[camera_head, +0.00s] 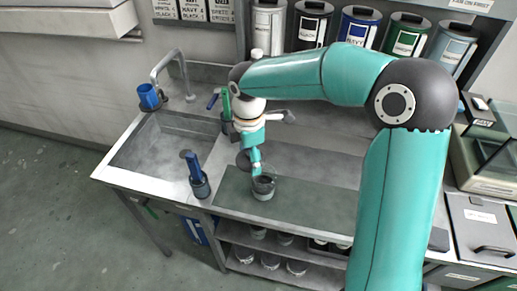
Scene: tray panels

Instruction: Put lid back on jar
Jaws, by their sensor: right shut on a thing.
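A small grey jar (264,193) stands upright on the dark green mat (310,204) on the worktop. My right gripper (257,169) reaches down from the teal arm, its tip at the jar's top left edge. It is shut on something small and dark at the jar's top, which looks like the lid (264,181). I cannot tell whether the lid sits flat on the rim. A dark round shape shows just left of the gripper; I cannot tell what it is. My left gripper is not in view.
A sink (165,150) with a tap lies left. A pot with a blue-handled tool (199,186) stands at the front edge, and a blue cup (149,95) behind the sink. Labelled canisters (357,28) line the back. The mat right of the jar is clear.

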